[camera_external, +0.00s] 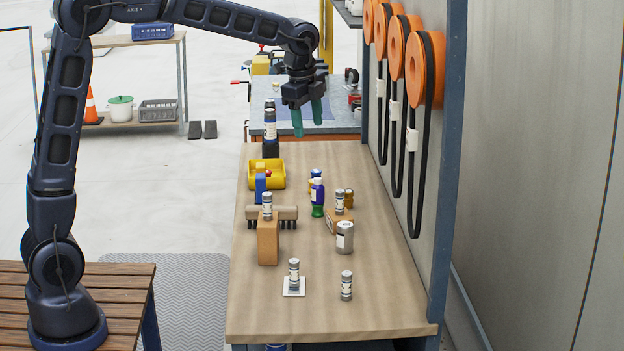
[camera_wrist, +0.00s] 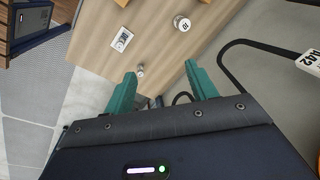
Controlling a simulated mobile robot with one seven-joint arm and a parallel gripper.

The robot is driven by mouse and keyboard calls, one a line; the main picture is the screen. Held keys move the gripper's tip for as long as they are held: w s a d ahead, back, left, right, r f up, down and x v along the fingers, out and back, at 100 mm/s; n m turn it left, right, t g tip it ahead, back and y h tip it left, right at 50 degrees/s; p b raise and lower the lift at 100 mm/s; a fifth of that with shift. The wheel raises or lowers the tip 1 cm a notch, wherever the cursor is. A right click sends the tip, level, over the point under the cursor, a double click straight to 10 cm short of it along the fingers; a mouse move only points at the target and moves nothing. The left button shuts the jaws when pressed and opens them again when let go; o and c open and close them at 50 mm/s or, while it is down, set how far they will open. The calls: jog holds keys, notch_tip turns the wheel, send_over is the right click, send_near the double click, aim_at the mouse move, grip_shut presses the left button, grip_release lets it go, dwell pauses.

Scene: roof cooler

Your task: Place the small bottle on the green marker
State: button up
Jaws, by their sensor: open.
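Several small grey-and-white bottles show in the external view. One bottle (camera_external: 346,285) stands upright on the bare near part of the table, and another (camera_external: 294,272) stands on a white card (camera_external: 288,292). Others stand on a tan block (camera_external: 268,246) and on a brown box farther back. A purple bottle (camera_external: 318,188) stands over a green lower part (camera_external: 318,211); I cannot tell whether this green is the marker. No separate flat green marker is clear. My gripper (camera_external: 311,118) is high over the far end, open and empty, its teal fingers apart in the wrist view (camera_wrist: 164,88).
A yellow bin (camera_external: 281,174), a brown roller-like object (camera_external: 284,214) and a wider grey can (camera_external: 344,238) stand on the table (camera_external: 390,285). Orange hose reels (camera_external: 425,68) with hanging black hoses line the right wall. The table's near right part is mostly clear.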

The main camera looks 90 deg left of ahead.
jog(key=s+d+r+n, duration=0.2)
jog(key=s+d+r, duration=0.2)
jog(key=s+d, duration=0.6)
jog(key=s+d+f+n+t, duration=0.1)
jog(key=s+d+f+n, duration=0.2)
jog(key=s+d, duration=0.6)
jog(key=s+d+f+n+t+h, duration=0.1)
jog(key=s+d+f+n+t, duration=0.1)
jog(key=s+d, duration=0.7)
jog(key=s+f+n, duration=0.1)
jog(key=s, duration=0.5)
jog(key=shift+d+f, duration=0.3)
jog(key=shift+f, duration=0.05)
